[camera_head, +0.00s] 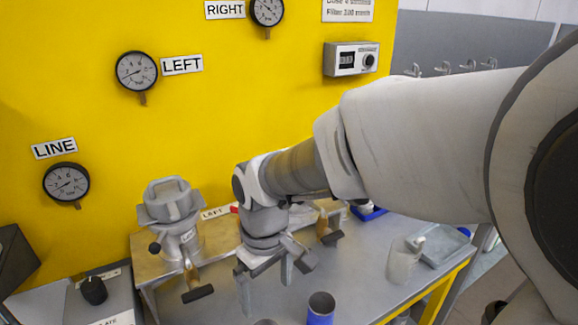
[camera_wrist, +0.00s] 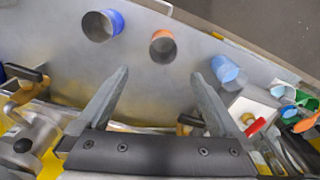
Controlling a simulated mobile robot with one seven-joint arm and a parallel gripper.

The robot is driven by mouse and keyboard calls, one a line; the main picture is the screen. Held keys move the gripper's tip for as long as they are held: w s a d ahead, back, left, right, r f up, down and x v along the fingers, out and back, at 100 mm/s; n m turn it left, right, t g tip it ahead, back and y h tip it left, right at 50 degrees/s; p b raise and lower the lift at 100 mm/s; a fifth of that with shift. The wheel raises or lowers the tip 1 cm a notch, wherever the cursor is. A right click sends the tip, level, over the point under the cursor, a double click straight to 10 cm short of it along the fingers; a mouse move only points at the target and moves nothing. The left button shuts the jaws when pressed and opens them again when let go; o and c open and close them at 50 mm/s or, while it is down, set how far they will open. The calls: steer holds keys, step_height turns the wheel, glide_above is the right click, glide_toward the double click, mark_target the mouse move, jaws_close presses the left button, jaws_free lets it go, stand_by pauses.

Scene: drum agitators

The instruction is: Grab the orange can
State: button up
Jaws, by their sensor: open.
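The orange can (camera_wrist: 163,46) stands on the grey table in the wrist view, open end showing, its inside dark. My gripper (camera_wrist: 160,76) is open and empty, and the can shows beyond the gap between its fingertips, apart from both fingers. In the head view my gripper (camera_head: 266,280) points down above the table. A dark rim (camera_head: 265,322) is cut off at the bottom edge there; its colour cannot be told.
A blue can (camera_head: 321,308) stands at the table's front in the head view. A clear jug (camera_head: 403,262) and a grey tray (camera_head: 442,246) are on the right. A grey agitator housing (camera_head: 172,205) and black-handled valves (camera_head: 197,293) line the yellow wall (camera_head: 215,110).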

steer(key=shift+n, duration=0.3)
steer(key=f+b, duration=0.1)
steer(key=f, duration=0.3)
steer(key=a+f, duration=0.1)
steer(key=f, duration=0.4)
steer(key=f+b, duration=0.1)
steer(key=f, duration=0.3)
steer(key=shift+s+a+f+b, duration=0.1)
steer(key=shift+a+f+b, duration=0.15)
steer(key=shift+b, duration=0.1)
steer(key=shift+d+f+b, duration=0.15)
steer(key=shift+f+b, duration=0.2)
steer(key=shift+f, duration=1.05)
steer(key=shift+d+f+b, duration=0.15)
steer(key=shift+f+b, duration=0.2)
steer(key=shift+f, duration=1)
steer(key=c, duration=1.3)
steer(key=shift+o, duration=0.2)
steer(key=shift+r, duration=0.2)
